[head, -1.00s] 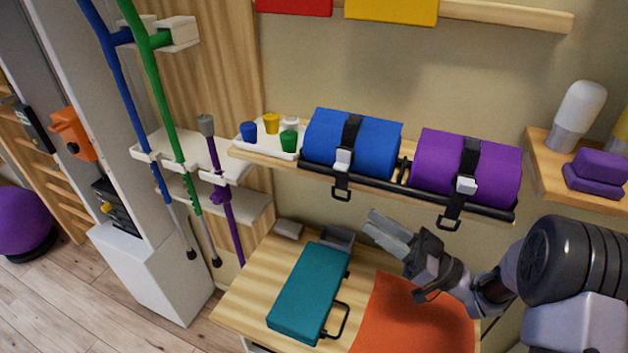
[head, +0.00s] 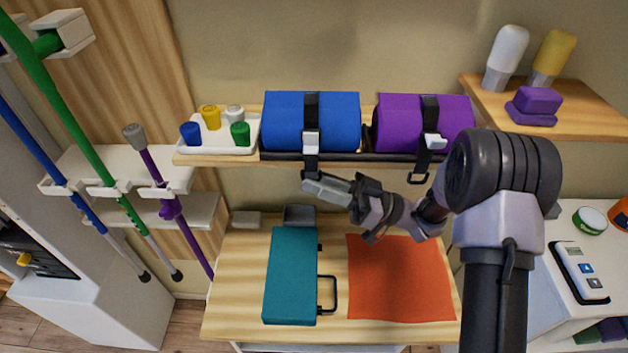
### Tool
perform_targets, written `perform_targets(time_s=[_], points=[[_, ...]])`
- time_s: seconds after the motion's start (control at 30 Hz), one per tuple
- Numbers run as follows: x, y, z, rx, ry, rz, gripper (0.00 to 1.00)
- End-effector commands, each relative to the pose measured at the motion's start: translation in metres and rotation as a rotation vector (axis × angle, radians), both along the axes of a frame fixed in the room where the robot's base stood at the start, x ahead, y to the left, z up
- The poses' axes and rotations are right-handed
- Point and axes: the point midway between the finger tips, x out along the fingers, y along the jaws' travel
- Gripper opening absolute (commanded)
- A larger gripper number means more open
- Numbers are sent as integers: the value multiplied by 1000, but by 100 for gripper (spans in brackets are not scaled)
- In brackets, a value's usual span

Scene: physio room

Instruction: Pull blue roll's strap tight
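The blue roll (head: 337,121) lies on the wall shelf in the head view. A black strap (head: 311,108) runs over it and through a pale buckle (head: 311,142) on its front. The strap's tail (head: 311,165) hangs below the shelf edge. My gripper (head: 315,186) is at the tail's lower end, its fingers pointing left. The pull loop at the tail's end is mostly hidden by the fingers. I cannot tell whether they are closed on it or only beside it.
A purple roll (head: 398,122) with its own strap and hanging loop (head: 417,178) lies just right. A white tray of small coloured cups (head: 251,144) is left. Below, a table holds a teal case (head: 291,275) and an orange mat (head: 399,278).

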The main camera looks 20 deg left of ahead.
Motion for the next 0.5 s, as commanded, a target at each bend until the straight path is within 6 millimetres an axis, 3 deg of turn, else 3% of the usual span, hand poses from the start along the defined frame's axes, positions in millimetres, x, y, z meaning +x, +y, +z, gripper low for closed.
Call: perform_targets(time_s=[0.03,0.1,0.5], points=[[0,0,0,0,0,0,10],[0,0,0,0,0,0,0],[0,0,0,0,0,-1,0]])
